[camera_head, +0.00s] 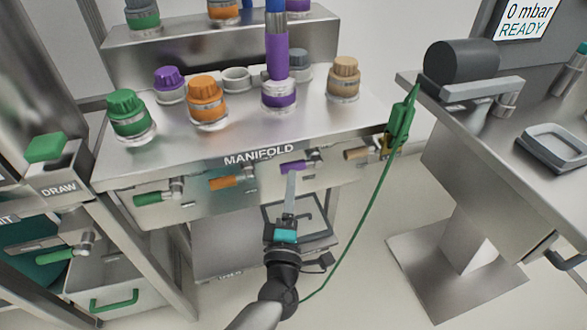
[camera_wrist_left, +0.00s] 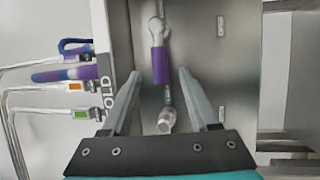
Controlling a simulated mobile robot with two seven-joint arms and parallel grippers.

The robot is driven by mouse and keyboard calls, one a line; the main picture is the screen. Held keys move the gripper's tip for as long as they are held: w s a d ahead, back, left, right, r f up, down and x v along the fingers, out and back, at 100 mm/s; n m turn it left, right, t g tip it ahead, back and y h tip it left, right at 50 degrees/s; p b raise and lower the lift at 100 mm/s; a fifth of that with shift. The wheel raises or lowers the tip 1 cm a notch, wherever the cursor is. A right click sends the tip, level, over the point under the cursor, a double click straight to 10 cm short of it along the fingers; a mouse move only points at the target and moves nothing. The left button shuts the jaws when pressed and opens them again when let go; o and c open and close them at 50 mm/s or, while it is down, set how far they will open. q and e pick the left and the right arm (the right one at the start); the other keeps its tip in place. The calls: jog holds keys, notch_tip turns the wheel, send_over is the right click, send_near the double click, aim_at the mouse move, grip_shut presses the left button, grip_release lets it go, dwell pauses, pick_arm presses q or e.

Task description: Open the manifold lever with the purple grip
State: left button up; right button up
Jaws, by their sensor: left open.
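The lever with the purple grip (camera_head: 292,166) sits on the front panel of the manifold (camera_head: 240,178), just below the MANIFOLD label. It lies sideways along the panel, with its metal joint at the right in the head view. My left gripper (camera_head: 291,178) reaches up to it from below and is open. In the left wrist view the purple grip (camera_wrist_left: 159,66) shows between the two fingertips (camera_wrist_left: 158,78), with a gap on both sides. I cannot tell how deep the fingers reach around it. My right gripper is not in view.
Green (camera_head: 152,198) and orange (camera_head: 224,183) levers lie left of the purple one, and a tan lever (camera_head: 357,153) lies right. A green tool (camera_head: 401,119) with a trailing cable hangs at the panel's right end. Coloured knobs and a purple column (camera_head: 277,55) stand on top.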

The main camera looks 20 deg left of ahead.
aim_at(294, 167)
pick_arm(q)
jog(key=shift+b+x, duration=0.45)
jog(key=shift+x, duration=2.6)
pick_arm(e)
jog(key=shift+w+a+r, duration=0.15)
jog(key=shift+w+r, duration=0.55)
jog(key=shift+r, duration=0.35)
pick_arm(q)
grip_shut()
